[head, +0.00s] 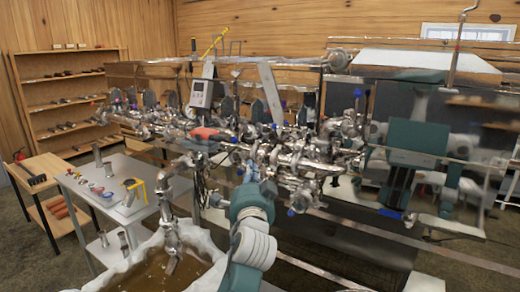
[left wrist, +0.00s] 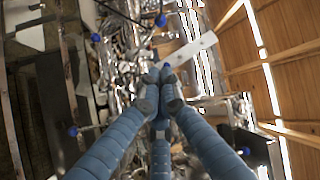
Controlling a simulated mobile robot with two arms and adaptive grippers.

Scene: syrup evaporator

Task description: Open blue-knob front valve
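The shiny steel evaporator piping (head: 290,150) runs across the middle of the head view and carries several blue valve knobs. My left gripper (head: 252,178) reaches up from the bottom into its front side. In the left wrist view the blue-grey fingers of my left gripper (left wrist: 161,78) come together at their tips. A small blue knob (left wrist: 166,66) shows right at the fingertips and is partly covered by them. I cannot tell whether they touch it. Other blue knobs show at the top (left wrist: 160,19) and upper left (left wrist: 95,38). My right gripper does not show clearly.
A white table (head: 125,185) with small items is at the left. A red-handled tool (head: 207,134) lies by the pipes. Dense pipework surrounds my left gripper.

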